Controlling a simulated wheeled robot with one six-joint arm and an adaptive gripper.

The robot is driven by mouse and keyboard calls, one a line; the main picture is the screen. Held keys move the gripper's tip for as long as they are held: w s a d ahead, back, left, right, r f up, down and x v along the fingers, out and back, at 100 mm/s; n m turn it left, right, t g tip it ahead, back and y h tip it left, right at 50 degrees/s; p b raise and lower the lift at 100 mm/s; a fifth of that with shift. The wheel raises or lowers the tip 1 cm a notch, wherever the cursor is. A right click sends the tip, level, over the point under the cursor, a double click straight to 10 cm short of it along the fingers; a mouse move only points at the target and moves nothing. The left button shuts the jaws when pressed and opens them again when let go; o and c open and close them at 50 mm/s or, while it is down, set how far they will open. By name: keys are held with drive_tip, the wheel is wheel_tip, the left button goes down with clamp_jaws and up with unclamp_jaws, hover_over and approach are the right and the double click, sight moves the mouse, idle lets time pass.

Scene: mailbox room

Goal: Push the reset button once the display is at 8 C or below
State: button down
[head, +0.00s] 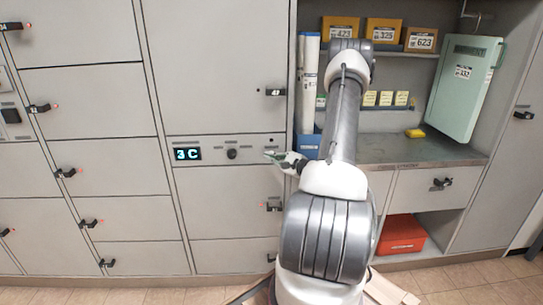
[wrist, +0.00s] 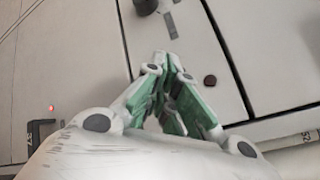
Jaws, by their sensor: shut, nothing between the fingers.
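The display (head: 187,154) on the locker panel reads "3 C" in cyan digits. A dark round knob (head: 232,154) sits to its right, and part of it shows at the top of the wrist view (wrist: 145,5). A small dark round button (wrist: 210,80) is on the same panel in the wrist view, to the right of my fingertips. My gripper (head: 270,156) is shut and empty, in front of the panel. Its green-padded fingertips (wrist: 168,60) are beside the button; contact with the panel is unclear.
Locker doors with black handles (head: 273,92) surround the panel. A red bin (head: 402,235) stands below.

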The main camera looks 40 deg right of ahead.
drive_tip(key=shift+s, duration=0.1)
drive_tip(key=s+a, duration=0.1)
drive_tip(key=s, duration=0.1)
drive_tip(key=s+a, duration=0.1)
drive_tip(key=s, duration=0.1)
drive_tip(key=shift+a, duration=0.4)
idle(1.0)
